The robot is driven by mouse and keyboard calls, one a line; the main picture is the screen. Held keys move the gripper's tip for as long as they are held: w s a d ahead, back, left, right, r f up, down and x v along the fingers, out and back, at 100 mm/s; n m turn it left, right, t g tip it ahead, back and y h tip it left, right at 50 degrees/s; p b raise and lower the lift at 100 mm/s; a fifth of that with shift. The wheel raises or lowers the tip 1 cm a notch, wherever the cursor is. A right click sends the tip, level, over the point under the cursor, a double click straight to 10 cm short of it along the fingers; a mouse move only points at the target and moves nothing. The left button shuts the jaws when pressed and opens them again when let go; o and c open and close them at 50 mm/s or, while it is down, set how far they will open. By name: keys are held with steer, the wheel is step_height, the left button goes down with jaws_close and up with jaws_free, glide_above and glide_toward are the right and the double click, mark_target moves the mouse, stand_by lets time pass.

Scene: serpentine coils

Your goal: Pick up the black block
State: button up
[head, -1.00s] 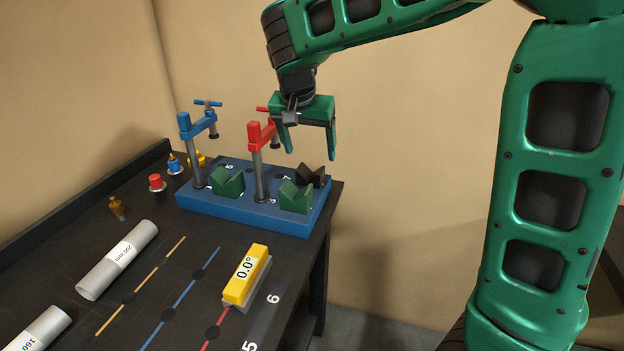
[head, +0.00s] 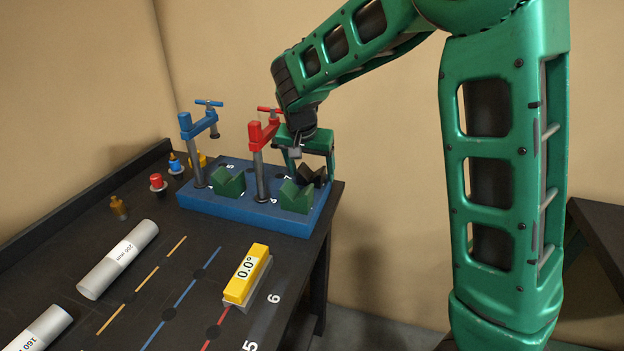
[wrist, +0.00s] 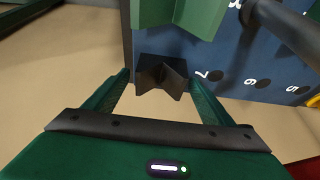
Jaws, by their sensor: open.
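The black block (head: 313,175), a V-shaped piece, sits at the back right corner of the blue base, behind a green V-block (head: 296,197). In the wrist view the black block (wrist: 161,76) lies between my two fingertips, with a visible gap on each side. My gripper (head: 311,172) is open and low over that corner, with its fingers around the block's sides. In the head view the green V-block and the fingers hide part of the black block. I cannot tell whether a finger touches it.
The blue base (head: 245,213) also carries a second green V-block (head: 228,183), a blue clamp (head: 193,150) and a red clamp (head: 257,160) close to my gripper. Open space lies right of the table.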

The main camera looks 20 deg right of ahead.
steer(key=shift+w+f, duration=0.1)
steer(key=shift+f, duration=0.1)
steer(key=c, duration=1.5)
steer(key=shift+c, duration=0.2)
steer(key=shift+r, duration=0.1)
steer(key=shift+c, duration=0.2)
